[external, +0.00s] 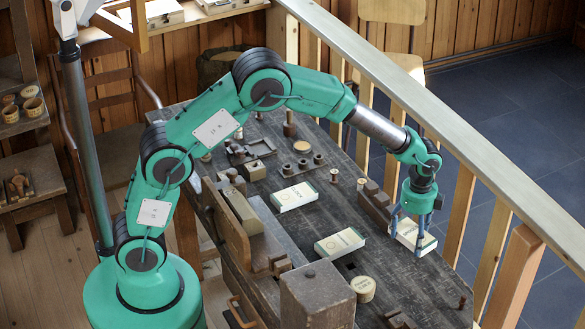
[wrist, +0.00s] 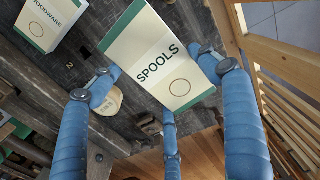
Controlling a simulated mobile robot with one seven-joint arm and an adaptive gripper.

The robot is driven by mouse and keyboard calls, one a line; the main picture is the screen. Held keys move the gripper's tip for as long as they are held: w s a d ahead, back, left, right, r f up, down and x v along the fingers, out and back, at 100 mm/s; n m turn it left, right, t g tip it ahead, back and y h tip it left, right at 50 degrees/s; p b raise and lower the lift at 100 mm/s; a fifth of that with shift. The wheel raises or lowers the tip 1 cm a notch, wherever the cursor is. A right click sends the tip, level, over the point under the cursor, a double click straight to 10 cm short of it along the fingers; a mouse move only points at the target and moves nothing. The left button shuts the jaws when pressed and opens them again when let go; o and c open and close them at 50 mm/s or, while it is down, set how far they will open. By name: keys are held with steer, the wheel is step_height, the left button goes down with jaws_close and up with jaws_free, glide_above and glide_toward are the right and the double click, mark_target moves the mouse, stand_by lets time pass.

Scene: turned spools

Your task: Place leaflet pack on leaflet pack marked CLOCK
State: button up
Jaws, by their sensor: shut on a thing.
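My gripper (external: 409,227) has its blue fingers shut on a white leaflet pack with green ends (external: 415,241), at the right side of the bench. In the wrist view this pack reads SPOOLS (wrist: 165,72) and lies between the fingertips (wrist: 163,84). I cannot tell whether it touches the bench. Two similar packs lie flat on the bench: one at the middle (external: 294,196) and one nearer the front (external: 340,243). I cannot read their words in the external view. A pack reading WOODWARE (wrist: 45,22) shows at the wrist view's top left. I see no readable CLOCK mark.
A dark wooden block (external: 374,205) stands left of my gripper. A round pale box (external: 363,288) and a large brown box (external: 317,297) are near the front. A wooden railing (external: 465,165) runs along the bench's right side. Small tools crowd the far end.

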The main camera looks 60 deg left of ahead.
steer(key=s+a+n+p, duration=0.1)
steer(key=a+n, duration=0.1)
steer(key=a, duration=1.1)
step_height(320, 180, up, 3)
steer(key=n+p, duration=0.3)
steer(key=n, duration=0.2)
glide_above(296, 197)
steer(key=shift+f, duration=0.2)
steer(key=shift+f+b, duration=0.5)
steer(key=shift+f, duration=2.65)
steer(key=shift+f, duration=0.1)
steer(key=shift+f+b, duration=0.3)
steer(key=shift+f, duration=1.45)
steer(key=shift+f, duration=0.15)
